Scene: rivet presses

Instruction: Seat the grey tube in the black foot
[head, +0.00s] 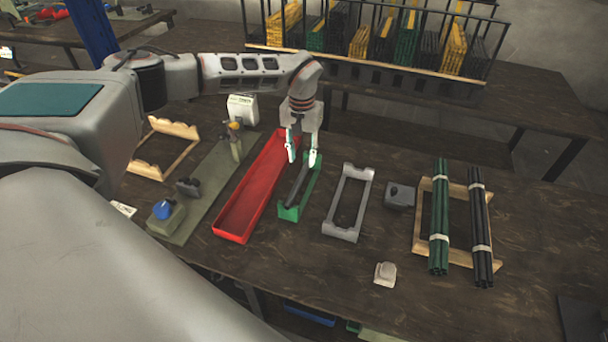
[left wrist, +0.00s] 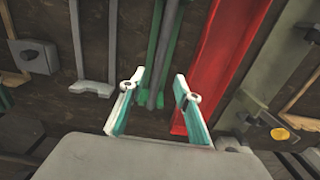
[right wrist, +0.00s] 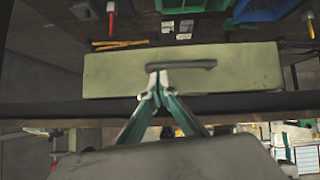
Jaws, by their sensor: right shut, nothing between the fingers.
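A dark grey tube (head: 298,182) lies lengthwise in a green cradle (head: 290,212) on the table. It also shows in the left wrist view (left wrist: 164,55). My left gripper (head: 302,160) is open, pointing down over the cradle's far part. In the left wrist view its fingers (left wrist: 160,92) stand apart, one on each side of the tube's line; contact cannot be told. A dark block (head: 400,195), possibly the black foot, sits right of the grey cradle. My right gripper (right wrist: 155,80) is shut and empty, in front of a pale green panel with a dark handle (right wrist: 181,65).
A red tray (head: 232,234) lies just left of the green cradle, and an empty grey cradle (head: 341,232) to its right. A wooden rack (head: 424,187) holds green and black tube bundles. A small pale block (head: 385,273) sits near the front edge. Bare table lies between these.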

